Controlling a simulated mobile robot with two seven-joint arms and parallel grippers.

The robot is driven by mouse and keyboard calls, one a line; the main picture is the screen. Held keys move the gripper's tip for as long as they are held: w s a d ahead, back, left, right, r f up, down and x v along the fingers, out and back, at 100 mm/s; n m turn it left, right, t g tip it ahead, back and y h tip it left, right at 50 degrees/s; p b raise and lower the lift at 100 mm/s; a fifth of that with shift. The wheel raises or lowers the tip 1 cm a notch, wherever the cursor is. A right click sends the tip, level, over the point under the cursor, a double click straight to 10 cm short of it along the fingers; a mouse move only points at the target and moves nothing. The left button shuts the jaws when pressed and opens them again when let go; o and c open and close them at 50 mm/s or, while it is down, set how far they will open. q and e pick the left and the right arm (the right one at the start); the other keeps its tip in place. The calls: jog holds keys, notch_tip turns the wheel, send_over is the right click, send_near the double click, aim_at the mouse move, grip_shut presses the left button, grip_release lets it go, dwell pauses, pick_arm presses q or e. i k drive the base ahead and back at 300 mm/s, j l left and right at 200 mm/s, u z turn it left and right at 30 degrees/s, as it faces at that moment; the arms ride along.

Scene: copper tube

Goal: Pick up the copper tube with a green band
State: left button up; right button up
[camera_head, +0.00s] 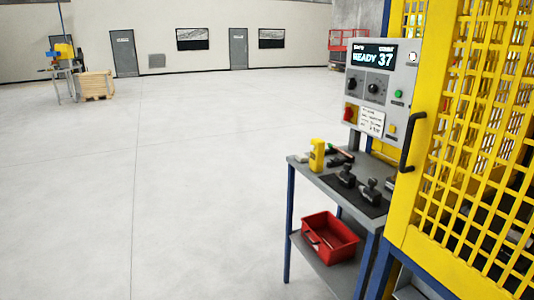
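No copper tube with a green band shows in the head view. Neither of my grippers is in the picture. A grey side table (325,183) stands right of the middle, with a black mat, dark tools (347,175) and a yellow device (317,155) on its top. A red bin (330,238) sits on its lower shelf, and I cannot make out any tube in it.
A yellow mesh cage (470,130) with a black handle (413,142) fills the right side. A control panel (378,88) reading READY 37 hangs beside it. A wooden crate stack (96,84) stands far left. The grey floor (150,190) at left and middle is clear.

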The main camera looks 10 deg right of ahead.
aim_at(352, 158)
jog(key=i+z, duration=0.7)
jog(key=i, duration=0.2)
jog(key=i+j+z, duration=0.3)
jog(key=i+j, duration=0.55)
jog(key=i+j+z, duration=0.55)
jog(key=j, duration=0.35)
jog(key=z, duration=1.55)
